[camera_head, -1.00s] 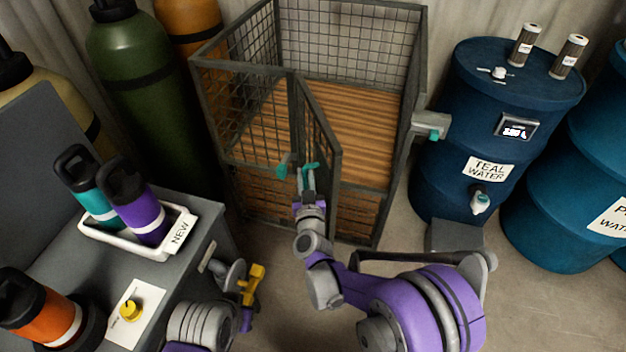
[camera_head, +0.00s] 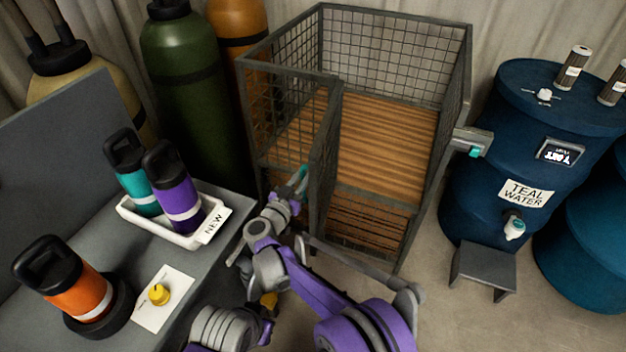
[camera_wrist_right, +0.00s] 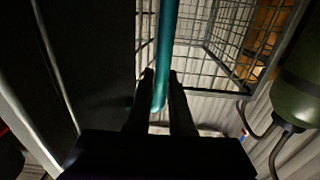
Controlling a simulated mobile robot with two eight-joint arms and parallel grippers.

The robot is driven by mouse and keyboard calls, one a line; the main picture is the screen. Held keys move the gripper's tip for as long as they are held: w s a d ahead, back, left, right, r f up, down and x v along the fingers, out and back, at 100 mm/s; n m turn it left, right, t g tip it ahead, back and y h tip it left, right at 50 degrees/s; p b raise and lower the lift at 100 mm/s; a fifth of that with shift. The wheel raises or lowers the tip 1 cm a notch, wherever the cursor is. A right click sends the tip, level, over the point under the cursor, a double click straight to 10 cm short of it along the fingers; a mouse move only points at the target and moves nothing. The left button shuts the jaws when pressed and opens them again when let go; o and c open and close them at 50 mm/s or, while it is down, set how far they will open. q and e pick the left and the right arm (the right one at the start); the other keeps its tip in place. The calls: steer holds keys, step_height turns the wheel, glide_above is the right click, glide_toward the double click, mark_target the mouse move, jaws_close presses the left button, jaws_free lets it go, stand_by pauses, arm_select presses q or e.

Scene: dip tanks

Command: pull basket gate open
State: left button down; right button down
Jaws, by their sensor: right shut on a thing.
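The wire basket (camera_head: 393,13) is a tall grey-framed mesh cage with a slatted wooden floor. Its gate (camera_head: 322,165) stands swung out at the front and shows nearly edge-on. The front opening right of the gate is clear. My right gripper (camera_head: 297,188) is at the left face of the gate, shut on its teal handle (camera_head: 302,176). In the right wrist view the teal handle (camera_wrist_right: 166,50) runs between the two dark fingers. My left arm shows low at the left; its fingertips are hidden.
A grey bench (camera_head: 205,262) at left holds a white tray (camera_head: 170,234) with teal and purple bottles, and an orange bottle (camera_head: 75,290). Gas cylinders (camera_head: 185,90) stand behind. A blue teal-water barrel (camera_head: 480,190) and a grey step (camera_head: 485,262) stand at right.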

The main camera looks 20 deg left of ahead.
steer(key=shift+a, duration=0.25)
steer(key=shift+w, duration=0.1)
steer(key=c, duration=1.1)
jaws_free()
